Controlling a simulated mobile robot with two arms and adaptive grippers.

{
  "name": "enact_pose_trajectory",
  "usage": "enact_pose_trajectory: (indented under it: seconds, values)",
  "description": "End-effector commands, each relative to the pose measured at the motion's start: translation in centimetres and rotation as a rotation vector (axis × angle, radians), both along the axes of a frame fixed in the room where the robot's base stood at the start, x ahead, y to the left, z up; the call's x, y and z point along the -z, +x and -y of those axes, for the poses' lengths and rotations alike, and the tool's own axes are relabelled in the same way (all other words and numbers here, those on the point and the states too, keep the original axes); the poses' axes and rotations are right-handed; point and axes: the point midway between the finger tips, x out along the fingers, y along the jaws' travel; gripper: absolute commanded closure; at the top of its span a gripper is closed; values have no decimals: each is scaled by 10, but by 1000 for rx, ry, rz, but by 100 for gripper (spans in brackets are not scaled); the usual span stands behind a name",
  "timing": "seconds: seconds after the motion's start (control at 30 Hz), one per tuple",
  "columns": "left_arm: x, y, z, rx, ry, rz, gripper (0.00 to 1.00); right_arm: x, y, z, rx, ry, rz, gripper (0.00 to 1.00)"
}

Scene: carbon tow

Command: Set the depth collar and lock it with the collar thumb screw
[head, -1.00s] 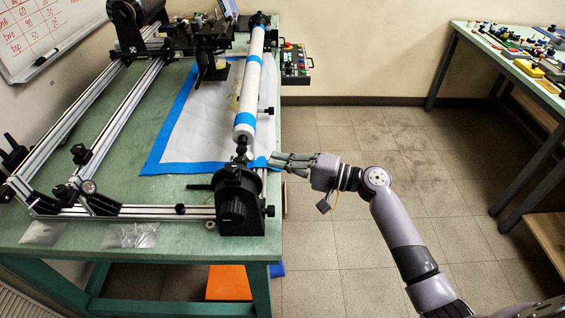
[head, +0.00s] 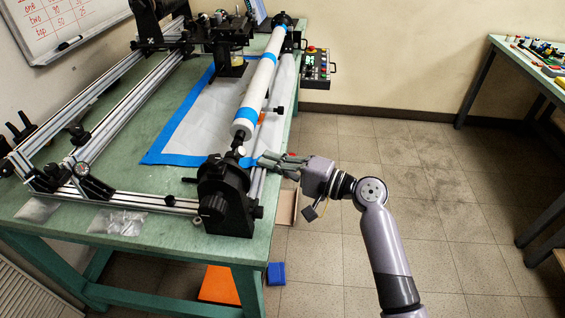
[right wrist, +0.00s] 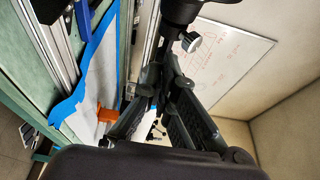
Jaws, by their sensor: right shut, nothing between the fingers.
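The white roller (head: 257,92) with blue bands lies along the frame, its near end at the black end stand (head: 224,190). A short black shaft (head: 238,149) joins them. My right gripper (head: 262,160) is just right of this shaft, apparently beside it; contact cannot be told. In the right wrist view its fingers (right wrist: 170,78) converge, shut and empty. A silver knurled screw head (right wrist: 190,42) on a dark round part shows just beyond the fingertips, apart from them in the picture. I cannot tell for sure which part is the depth collar. My left gripper is out of view.
The green table (head: 150,228) carries metal rails (head: 118,118) and small plastic bags (head: 118,222). A control box (head: 316,68) hangs at its right edge. An orange piece (right wrist: 106,112) shows left of the fingers. Open floor (head: 410,190) lies to the right.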

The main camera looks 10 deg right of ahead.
Motion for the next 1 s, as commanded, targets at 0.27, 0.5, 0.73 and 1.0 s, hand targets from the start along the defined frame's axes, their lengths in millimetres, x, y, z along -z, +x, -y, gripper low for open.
enact_pose_trajectory:
  seconds: [0.27, 0.5, 0.73, 1.0]
  values:
    - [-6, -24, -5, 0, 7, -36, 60, -1, 26, -34, -1, 2, -1, 100]
    - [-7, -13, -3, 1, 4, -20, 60, 1, 32, -41, 0, -1, 0, 100]
    - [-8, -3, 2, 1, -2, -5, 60, 1, 32, -41, 0, -1, 0, 100]
    - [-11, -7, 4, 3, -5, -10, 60, 0, 19, -45, -1, -1, 0, 100]
